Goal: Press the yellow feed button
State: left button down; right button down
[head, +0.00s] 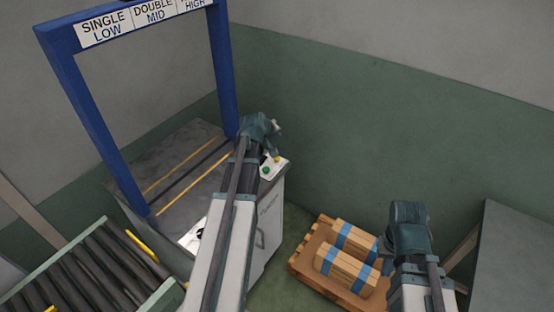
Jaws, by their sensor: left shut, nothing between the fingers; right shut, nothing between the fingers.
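The yellow button (277,158) shows on a small light control panel (276,167) on top of the white cabinet, just right of my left wrist. A green button (265,170) is in front of it on the same panel. My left gripper (277,126) is shut and empty, and appears above and beyond the yellow button in the picture. I cannot tell its height over the panel. Part of the panel is hidden by my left arm. My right gripper (386,262) is shut and empty, beside the wooden pallet at lower right, mostly hidden by its wrist.
A blue frame (90,110) with signs stands over a grey deck (165,150) with yellow lines. A roller conveyor (90,270) is at lower left. A grey table (520,250) is at right, and a green wall stands behind.

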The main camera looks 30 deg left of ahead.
aim_at(276, 161)
pick_arm(q)
jog(key=shift+f+b, duration=4.05)
jog(key=shift+f, duration=0.25)
jog(key=shift+f+b, duration=0.4)
jog(key=shift+f+b, duration=0.45)
jog(key=shift+b, duration=0.05)
jog(key=shift+r, duration=0.1)
jog(key=shift+r+p, duration=0.8)
jog(key=shift+p, duration=0.15)
jog(key=shift+r, duration=0.15)
notch_tip(276, 161, up, 5)
jog(key=p, duration=0.5)
